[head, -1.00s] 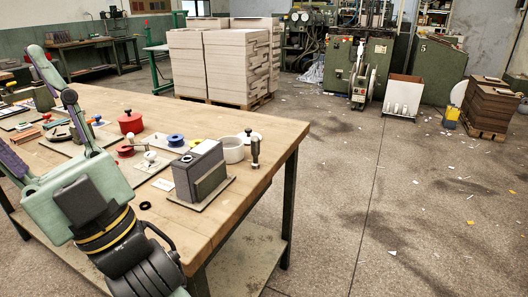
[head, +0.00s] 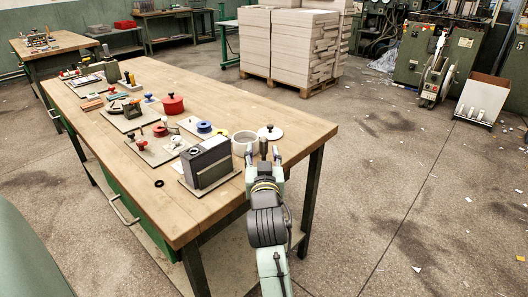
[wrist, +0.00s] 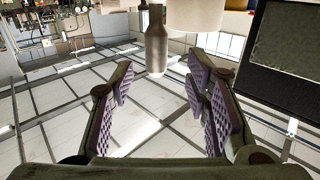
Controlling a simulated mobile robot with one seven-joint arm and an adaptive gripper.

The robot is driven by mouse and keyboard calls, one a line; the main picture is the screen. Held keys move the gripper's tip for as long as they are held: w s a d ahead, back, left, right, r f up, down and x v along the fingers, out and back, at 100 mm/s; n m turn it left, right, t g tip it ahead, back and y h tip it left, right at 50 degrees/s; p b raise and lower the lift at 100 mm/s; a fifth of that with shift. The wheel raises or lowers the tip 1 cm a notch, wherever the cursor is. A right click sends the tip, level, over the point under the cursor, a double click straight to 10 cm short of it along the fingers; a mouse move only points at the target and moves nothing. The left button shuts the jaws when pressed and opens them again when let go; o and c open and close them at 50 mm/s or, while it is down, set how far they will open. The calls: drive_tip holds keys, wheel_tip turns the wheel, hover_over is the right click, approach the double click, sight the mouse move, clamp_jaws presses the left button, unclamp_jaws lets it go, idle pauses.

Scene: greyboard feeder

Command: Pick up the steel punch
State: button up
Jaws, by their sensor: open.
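The steel punch (head: 263,146) stands upright near the right end of the wooden table (head: 300,133), mostly behind my gripper (head: 262,157) in the head view. In the wrist view, which looks upside down, the grey metal punch (wrist: 156,42) hangs from the top edge. My gripper (wrist: 160,90) is open and empty there, with its purple ridged pads apart. The punch lines up with the gap between the pads, at or just beyond the fingertips; I cannot tell the exact distance. No pad touches it.
A white cup (head: 245,140) stands close beside the punch, with a white lid (head: 270,131) behind. A dark grey block on a plate (head: 205,163) is to the left. A red pot (head: 173,104) and small tools lie further left. The table's right corner is bare.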

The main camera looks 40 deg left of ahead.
sight(264, 147)
drive_tip(key=x, duration=0.1)
drive_tip(key=p+x, duration=0.1)
drive_tip(key=x, duration=0.3)
drive_tip(key=shift+w+f+p, duration=0.25)
drive_tip(key=shift+p, duration=0.15)
clamp_jaws()
drive_tip(key=shift+d, duration=0.1)
